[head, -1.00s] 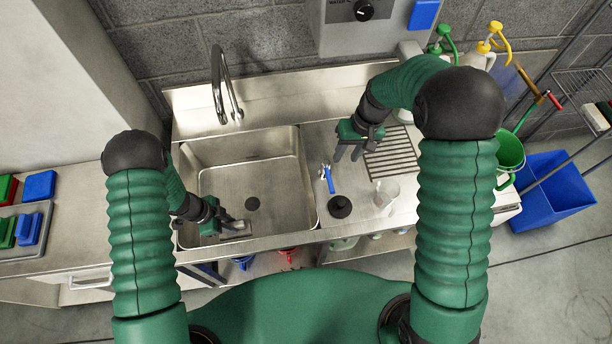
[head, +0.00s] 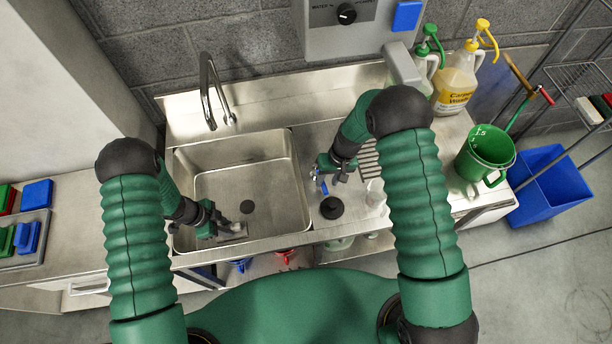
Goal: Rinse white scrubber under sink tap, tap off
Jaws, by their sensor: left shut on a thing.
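The steel sink basin (head: 270,205) sits in the counter, with a dark drain (head: 246,207) in its floor. The curved sink tap (head: 206,95) stands behind it, with no water visible below its spout. My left gripper (head: 231,227) is low at the front left of the basin, shut on the pale, flat white scrubber (head: 235,238), which the fingers partly cover. My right gripper (head: 328,178) is open over the drainboard right of the basin, fingers pointing down. A blue-handled tool (head: 324,188) is by its left finger; I cannot tell if they touch.
A black round plunger-like piece (head: 332,208) and a clear cup (head: 375,194) stand on the drainboard. A water control box (head: 350,35) with a black knob (head: 347,13) is on the wall. Spray bottles (head: 458,85) and a green bucket (head: 485,152) stand right.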

